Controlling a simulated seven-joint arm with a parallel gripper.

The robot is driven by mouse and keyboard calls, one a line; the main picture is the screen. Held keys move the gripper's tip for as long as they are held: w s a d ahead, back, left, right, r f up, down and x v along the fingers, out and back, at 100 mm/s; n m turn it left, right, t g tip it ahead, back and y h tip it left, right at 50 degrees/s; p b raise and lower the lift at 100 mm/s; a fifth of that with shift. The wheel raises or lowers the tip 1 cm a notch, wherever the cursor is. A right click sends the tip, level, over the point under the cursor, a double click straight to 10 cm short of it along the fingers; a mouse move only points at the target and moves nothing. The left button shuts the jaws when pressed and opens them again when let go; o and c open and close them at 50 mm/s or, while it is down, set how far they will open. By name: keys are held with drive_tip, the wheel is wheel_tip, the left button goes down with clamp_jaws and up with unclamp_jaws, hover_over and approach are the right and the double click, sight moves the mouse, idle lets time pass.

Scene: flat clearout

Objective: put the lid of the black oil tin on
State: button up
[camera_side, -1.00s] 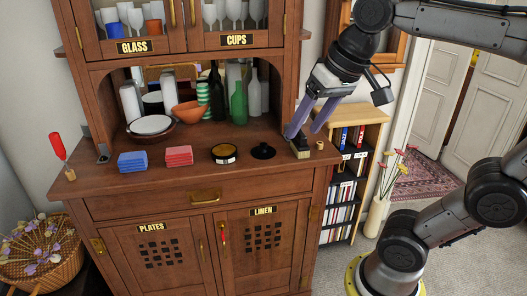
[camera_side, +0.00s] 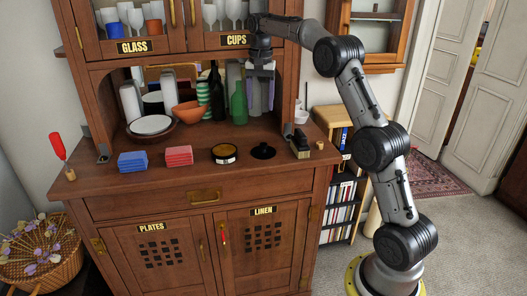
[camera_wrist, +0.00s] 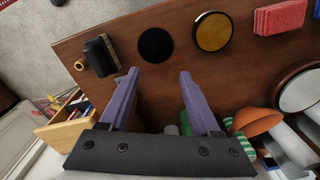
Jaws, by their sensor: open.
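The black oil tin (camera_side: 224,153) stands uncovered on the cabinet counter, with amber contents inside a dark rim. It also shows in the wrist view (camera_wrist: 213,32). The lid is a round black disc (camera_side: 263,151) with a small knob, lying flat on the counter just right of the tin; the wrist view shows it (camera_wrist: 155,45) left of the tin. My gripper (camera_side: 261,112) is raised above the counter, in front of the niche. Its two purple fingers are apart and empty (camera_wrist: 159,74), pointing down, with the lid beyond their tips in the wrist view.
A dark brush (camera_side: 300,146) and a small cork-like piece (camera_side: 320,145) lie right of the lid. Red (camera_side: 179,155) and blue (camera_side: 132,161) stacks sit left of the tin. A green bottle (camera_side: 239,104) and an orange bowl (camera_side: 189,112) stand behind. The counter's front strip is clear.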

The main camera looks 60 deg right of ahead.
sight(264, 144)
drive_tip(key=f, duration=1)
drive_tip(key=d+f, duration=0.1)
drive_tip(key=f, duration=0.4)
drive_tip(key=shift+s, duration=0.25)
drive_tip(key=shift+r, duration=0.1)
clamp_jaws()
